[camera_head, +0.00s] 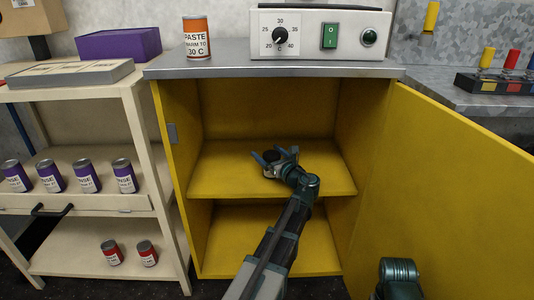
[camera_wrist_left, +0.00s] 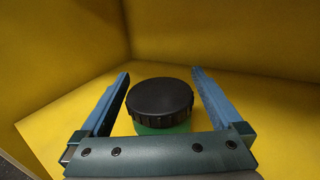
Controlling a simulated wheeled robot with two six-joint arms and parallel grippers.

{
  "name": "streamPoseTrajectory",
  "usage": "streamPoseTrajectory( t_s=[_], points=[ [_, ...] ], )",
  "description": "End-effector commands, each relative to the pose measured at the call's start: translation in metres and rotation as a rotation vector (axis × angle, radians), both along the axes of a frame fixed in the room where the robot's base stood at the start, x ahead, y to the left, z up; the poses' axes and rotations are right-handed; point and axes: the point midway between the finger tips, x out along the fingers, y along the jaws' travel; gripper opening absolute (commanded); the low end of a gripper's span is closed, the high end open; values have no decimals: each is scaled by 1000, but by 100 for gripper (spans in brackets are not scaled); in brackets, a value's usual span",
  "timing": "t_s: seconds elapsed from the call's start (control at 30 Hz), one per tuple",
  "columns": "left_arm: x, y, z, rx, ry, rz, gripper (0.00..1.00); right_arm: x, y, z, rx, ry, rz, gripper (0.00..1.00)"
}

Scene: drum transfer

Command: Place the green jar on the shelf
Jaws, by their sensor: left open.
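The green jar (camera_wrist_left: 162,129) has a wide black lid and stands upright on the upper yellow shelf (camera_head: 225,175) inside the open cabinet. In the head view its dark lid (camera_head: 271,156) shows between the fingers, and most of its body is hidden. My left gripper (camera_head: 275,154) is open inside the cabinet, reaching in over the shelf. In the left wrist view its two blue fingers lie on either side of the jar, with a gap visible on each side of the lid. The jar's lower part is hidden behind the gripper's crossbar. My right gripper is out of view.
The yellow cabinet door (camera_head: 450,195) stands open on the right. An orange paste can (camera_head: 196,38) and a control box (camera_head: 318,33) stand on the cabinet top. A cream rack (camera_head: 150,140) with purple and red cans stands left. The lower shelf (camera_head: 260,235) looks clear.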

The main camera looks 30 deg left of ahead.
Motion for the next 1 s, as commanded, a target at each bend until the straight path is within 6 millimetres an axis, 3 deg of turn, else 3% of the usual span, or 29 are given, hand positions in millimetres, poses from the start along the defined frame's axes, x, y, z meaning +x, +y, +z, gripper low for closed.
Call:
streamPoseTrajectory(
  t_s=[0.3, 0.5, 0.7, 1.0],
  points=[
    [-33, -59, -1, 0, 0, -5, 100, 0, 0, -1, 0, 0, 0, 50],
    [-48, -87, -1, 0, 0, -3, 100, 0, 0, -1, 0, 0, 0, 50],
    [-54, -100, -1, 0, 0, -2, 100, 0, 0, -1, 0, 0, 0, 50],
    [-55, -101, -1, 0, 0, -1, 100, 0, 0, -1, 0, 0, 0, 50]
  ],
)
